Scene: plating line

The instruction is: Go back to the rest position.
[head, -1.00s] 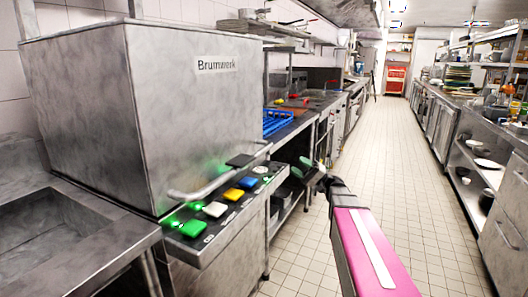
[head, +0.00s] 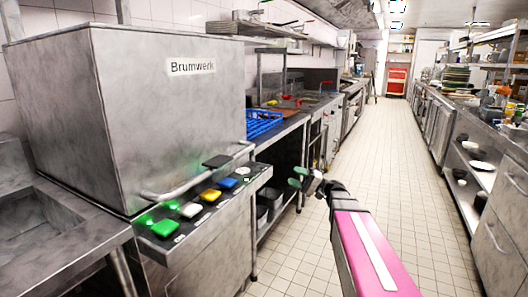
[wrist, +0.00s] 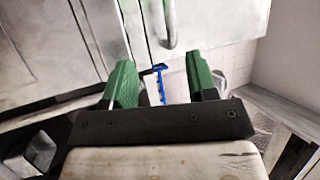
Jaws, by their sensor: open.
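My gripper (head: 298,178) is over the aisle in the head view, right of the button panel, with green fingers and nothing visible between them. In the wrist view its two green fingers (wrist: 161,82) stand wide apart and empty. A thin blue piece shows beyond the gap, apart from the fingers; I cannot tell what it is. My pink arm reaches up from the lower right of the head view.
The steel Brumwerk machine (head: 150,110) stands at left, with a bar handle and a panel of coloured buttons (head: 200,205). A blue rack (head: 262,122) lies on the counter behind. Steel shelves (head: 480,190) line the right. The tiled aisle (head: 345,150) is clear.

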